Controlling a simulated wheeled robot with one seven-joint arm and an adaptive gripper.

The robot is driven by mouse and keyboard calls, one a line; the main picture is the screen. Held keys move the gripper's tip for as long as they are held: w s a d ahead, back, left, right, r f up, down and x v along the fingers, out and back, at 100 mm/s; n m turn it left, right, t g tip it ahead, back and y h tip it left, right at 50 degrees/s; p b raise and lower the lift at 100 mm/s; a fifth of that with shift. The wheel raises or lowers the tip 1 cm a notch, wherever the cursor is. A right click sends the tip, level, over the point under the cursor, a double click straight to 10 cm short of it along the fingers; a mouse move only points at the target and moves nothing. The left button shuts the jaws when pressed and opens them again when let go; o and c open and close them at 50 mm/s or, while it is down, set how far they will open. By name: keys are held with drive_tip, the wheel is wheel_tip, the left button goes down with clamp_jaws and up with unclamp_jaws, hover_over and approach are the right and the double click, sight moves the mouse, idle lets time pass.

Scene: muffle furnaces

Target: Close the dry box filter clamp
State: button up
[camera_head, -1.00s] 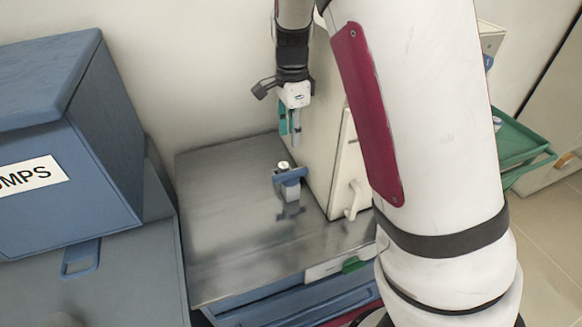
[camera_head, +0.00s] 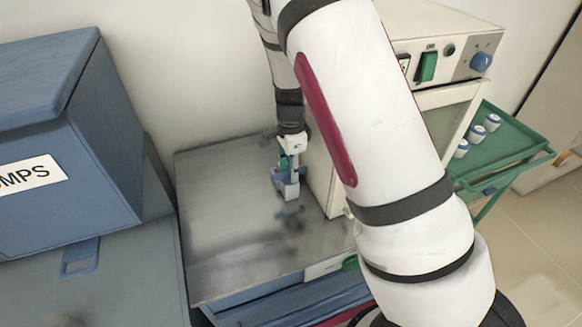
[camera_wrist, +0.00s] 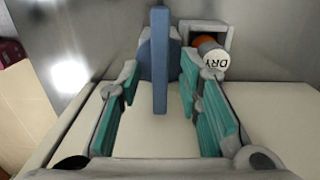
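The filter clamp has a long blue bar (camera_wrist: 160,60) standing upright in the wrist view, with a rounded blue part behind it. In the head view the blue clamp (camera_head: 287,186) is on the left side of the cream box, above the metal table top. Beside it in the wrist view is a square grey housing with an orange part and a white round cap marked DRY (camera_wrist: 217,63). My gripper (camera_wrist: 158,74) is open, with teal-padded fingers on either side of the blue bar and gaps between. In the head view my gripper (camera_head: 287,163) is low, right at the clamp, partly hiding it.
The cream furnace (camera_head: 465,30) has a green switch and blue knob. A green tray (camera_head: 500,150) holding three small white-and-blue cups is at the right. A blue PUMPS box (camera_head: 70,150) stands left. The metal table top (camera_head: 215,245) is mostly clear.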

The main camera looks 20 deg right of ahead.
clamp_jaws()
idle(0.3)
drive_tip(key=n, duration=0.4)
drive_tip(key=shift+w+n, duration=0.1)
drive_tip(key=shift+n, duration=0.3)
drive_tip(key=n+b, duration=0.1)
drive_tip(key=n, duration=0.3)
drive_tip(key=shift+n, duration=0.3)
drive_tip(key=n, duration=0.4)
drive_tip(key=shift+w+a, duration=0.1)
drive_tip(key=shift+a+n+b, duration=0.1)
drive_tip(key=shift+n+b, duration=0.2)
drive_tip(key=shift+n, duration=1.9)
